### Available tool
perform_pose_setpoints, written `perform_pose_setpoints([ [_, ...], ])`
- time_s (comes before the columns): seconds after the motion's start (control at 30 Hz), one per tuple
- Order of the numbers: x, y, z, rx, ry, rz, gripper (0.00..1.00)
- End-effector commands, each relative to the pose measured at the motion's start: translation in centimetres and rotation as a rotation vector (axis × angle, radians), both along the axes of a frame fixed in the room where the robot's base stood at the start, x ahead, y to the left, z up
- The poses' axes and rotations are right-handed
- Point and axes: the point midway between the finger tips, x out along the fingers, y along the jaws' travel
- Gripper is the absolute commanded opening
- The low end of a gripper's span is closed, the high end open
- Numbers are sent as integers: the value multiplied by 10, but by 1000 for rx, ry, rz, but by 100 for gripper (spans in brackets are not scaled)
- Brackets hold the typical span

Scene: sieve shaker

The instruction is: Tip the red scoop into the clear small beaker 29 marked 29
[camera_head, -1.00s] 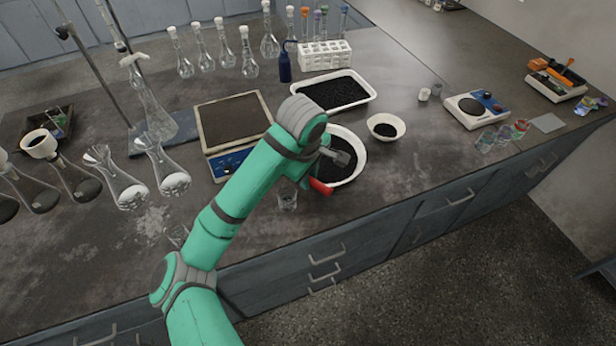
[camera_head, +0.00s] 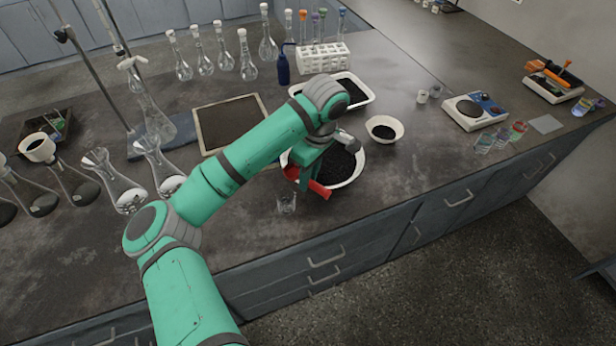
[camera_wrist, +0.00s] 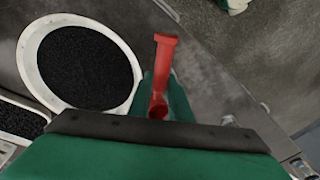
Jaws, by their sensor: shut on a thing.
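The red scoop (camera_head: 320,189) is in my gripper (camera_head: 308,178), over the near-left rim of a white basin (camera_head: 361,172) of black granules. In the wrist view the red scoop (camera_wrist: 163,72) sticks out between the green fingers of my gripper (camera_wrist: 160,100), beside the basin (camera_wrist: 32,62). Whether the scoop holds anything cannot be told. A clear small beaker (camera_head: 286,204) stands on the bench just left of and nearer than the scoop, apart from it. Its marking is too small to read. A small pale shape at the right of the wrist view may be this beaker.
A white tray of granules (camera_head: 368,101) lies behind the basin, and a small bowl (camera_head: 399,128) to its right. Flasks (camera_head: 118,190) stand at left. The bench's front edge is close to the beaker.

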Motion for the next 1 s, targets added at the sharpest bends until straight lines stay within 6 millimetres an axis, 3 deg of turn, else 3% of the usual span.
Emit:
perform_pose_setpoints([
  [0.5,3,-1,5,220,232,2,0],
  [1.0,2,-1,5,234,253,2,0],
])
